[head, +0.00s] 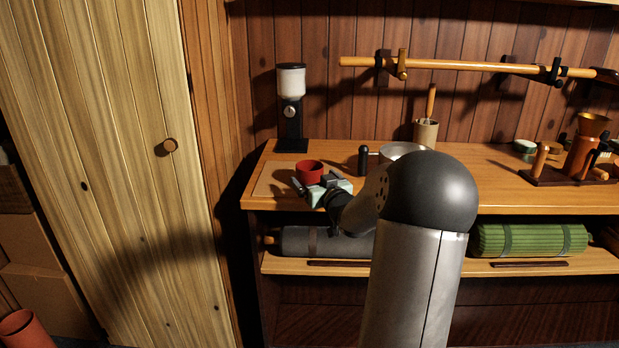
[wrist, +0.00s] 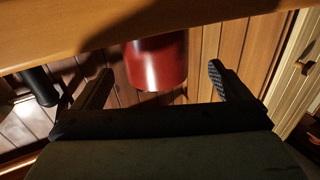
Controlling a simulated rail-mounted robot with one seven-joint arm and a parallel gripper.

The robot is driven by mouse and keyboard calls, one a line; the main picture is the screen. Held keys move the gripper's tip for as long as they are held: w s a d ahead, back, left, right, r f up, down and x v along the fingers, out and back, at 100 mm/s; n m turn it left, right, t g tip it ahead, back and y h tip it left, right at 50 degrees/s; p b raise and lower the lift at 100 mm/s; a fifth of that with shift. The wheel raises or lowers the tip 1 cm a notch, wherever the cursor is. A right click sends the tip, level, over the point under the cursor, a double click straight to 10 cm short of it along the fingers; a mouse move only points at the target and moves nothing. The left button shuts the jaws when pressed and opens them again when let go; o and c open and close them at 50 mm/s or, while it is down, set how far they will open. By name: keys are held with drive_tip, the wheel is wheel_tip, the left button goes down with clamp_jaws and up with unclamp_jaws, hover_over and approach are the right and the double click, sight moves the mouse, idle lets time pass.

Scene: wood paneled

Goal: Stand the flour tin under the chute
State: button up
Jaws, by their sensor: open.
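A small red tin (head: 309,173), which I take to be the flour tin, stands upright near the left end of the wooden counter (head: 480,185). It also shows in the wrist view (wrist: 157,62), ahead of and between my fingers. My gripper (head: 320,185) is open, low over the counter at the tin's near side, and does not hold it. Whether a finger touches the tin is unclear. A black dispenser with a white hopper (head: 291,80) stands at the back left of the counter, behind the tin. Its chute is too dark to make out.
A pale board (head: 272,178) lies at the counter's left end. A metal pot (head: 400,150) and a utensil holder (head: 426,131) stand to the right. A wooden rail (head: 460,66) runs along the wall above. A coffee stand (head: 580,160) is at far right.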

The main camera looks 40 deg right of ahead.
sight(310, 169)
drive_tip(key=x, duration=0.5)
drive_tip(key=shift+d+r, duration=0.25)
drive_tip(key=shift+c, duration=0.3)
drive_tip(key=c, duration=1.1)
drive_tip(key=shift+r, duration=0.15)
drive_tip(key=shift+c, duration=0.2)
